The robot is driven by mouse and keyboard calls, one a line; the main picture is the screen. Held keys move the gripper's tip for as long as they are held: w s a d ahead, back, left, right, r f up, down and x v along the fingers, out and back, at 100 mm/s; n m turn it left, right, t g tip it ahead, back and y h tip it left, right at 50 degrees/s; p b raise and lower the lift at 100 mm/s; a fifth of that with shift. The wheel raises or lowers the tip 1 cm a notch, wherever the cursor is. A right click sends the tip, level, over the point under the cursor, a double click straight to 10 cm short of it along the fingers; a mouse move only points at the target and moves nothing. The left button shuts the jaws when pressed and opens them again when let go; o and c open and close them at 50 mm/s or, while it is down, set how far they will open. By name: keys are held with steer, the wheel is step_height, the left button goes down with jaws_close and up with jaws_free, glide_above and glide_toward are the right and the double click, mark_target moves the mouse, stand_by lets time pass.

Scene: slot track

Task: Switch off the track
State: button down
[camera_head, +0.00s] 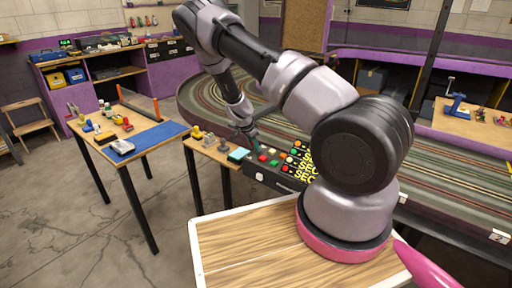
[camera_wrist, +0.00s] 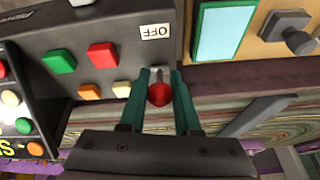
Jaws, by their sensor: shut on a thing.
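The dark control box (camera_head: 266,176) of the track stands by the near edge of the slot track (camera_head: 225,97). In the wrist view a toggle lever with a red ball tip (camera_wrist: 159,95) sticks out of the box's panel (camera_wrist: 115,25), close to a label reading OFF (camera_wrist: 156,31). My gripper (camera_wrist: 160,76) has its two teal fingers closed on the lever, one on each side of the red tip. In the head view my gripper (camera_head: 250,137) is over the box, and the lever cannot be made out there.
Green (camera_wrist: 60,61) and red (camera_wrist: 103,55) buttons sit beside the lever. A small wooden table with a light-blue pad (camera_head: 238,154) adjoins the box. A workbench with a blue mat (camera_head: 163,134) and tools stands at left, with bare floor around it.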

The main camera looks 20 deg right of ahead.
steer(key=shift+a+h, duration=0.15)
steer(key=shift+h, duration=0.25)
steer(key=c, duration=0.6)
jaws_free()
steer(key=shift+c, duration=0.2)
steer(key=shift+s, duration=0.1)
steer(key=v, duration=1)
steer(key=shift+s+a+r, duration=0.15)
steer(key=shift+s+r, duration=0.05)
steer(key=shift+s, duration=0.05)
steer(key=shift+r, duration=0.1)
steer(key=s+a+r+n+t+y, duration=0.15)
steer(key=s+r+y, duration=0.4)
steer(key=r, duration=0.95)
steer(key=s+a+r+n+y, duration=0.1)
steer(key=s+r+n+y, duration=0.15)
steer(key=s+r, duration=0.85)
steer(key=s+r+n+t+h, duration=0.1)
steer(key=s+r+n+t, duration=0.2)
steer(key=s+r, duration=1.2)
steer(key=s+d+n, duration=0.1)
steer(key=n, duration=0.1)
steer(key=shift+n, duration=0.3)
